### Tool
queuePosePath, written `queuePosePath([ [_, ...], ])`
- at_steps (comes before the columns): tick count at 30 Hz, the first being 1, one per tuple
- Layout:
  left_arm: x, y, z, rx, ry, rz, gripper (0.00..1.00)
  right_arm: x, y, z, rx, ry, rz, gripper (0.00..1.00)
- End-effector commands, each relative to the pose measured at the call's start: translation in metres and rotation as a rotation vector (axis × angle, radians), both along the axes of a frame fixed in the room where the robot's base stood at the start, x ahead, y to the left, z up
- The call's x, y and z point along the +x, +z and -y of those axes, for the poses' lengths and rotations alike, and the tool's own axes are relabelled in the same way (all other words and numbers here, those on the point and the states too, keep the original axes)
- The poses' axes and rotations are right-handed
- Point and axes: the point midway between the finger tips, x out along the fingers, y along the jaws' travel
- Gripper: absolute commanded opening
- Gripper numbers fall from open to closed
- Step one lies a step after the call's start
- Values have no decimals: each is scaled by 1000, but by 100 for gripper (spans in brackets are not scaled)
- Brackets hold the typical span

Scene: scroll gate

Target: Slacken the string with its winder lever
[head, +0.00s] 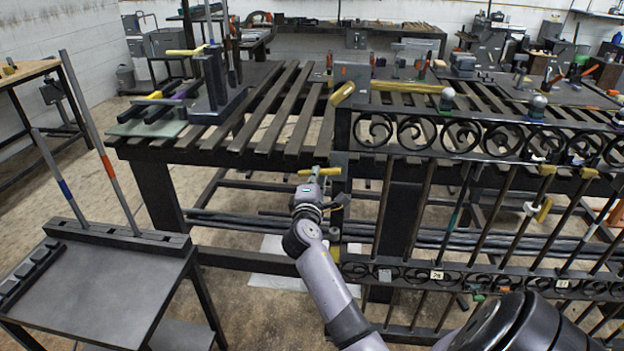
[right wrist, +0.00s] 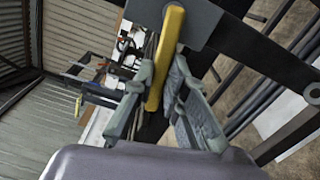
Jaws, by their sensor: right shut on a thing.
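A yellow lever (head: 329,171) sticks out at the left post of the black scroll gate (head: 480,138). My right gripper (head: 314,184) is at this lever, just in front of the post. In the right wrist view the yellow lever (right wrist: 168,52) runs between the two grey fingers of my right gripper (right wrist: 165,85), which are closed on it. I cannot make out the string. My left gripper is not in view.
A slatted bench (head: 270,110) stands behind the gate. Another yellow handle (head: 343,93) sits at the gate's top left corner. Yellow pieces (head: 541,209) are on gate bars at the right. A dark stand (head: 100,290) with upright rods is at the left. Open floor lies between.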

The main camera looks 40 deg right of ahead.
Motion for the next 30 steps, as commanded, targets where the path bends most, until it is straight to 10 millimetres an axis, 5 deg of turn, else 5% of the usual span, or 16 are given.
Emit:
queuePosePath([
  [28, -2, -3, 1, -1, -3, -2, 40, -10, 11, -1, 129, 1, 151, 0],
  [29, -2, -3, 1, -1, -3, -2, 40, -10, 11, -1, 130, 1, 152, 14],
  [30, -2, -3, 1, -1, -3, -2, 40, -10, 11, -1, 129, 1, 151, 17],
])
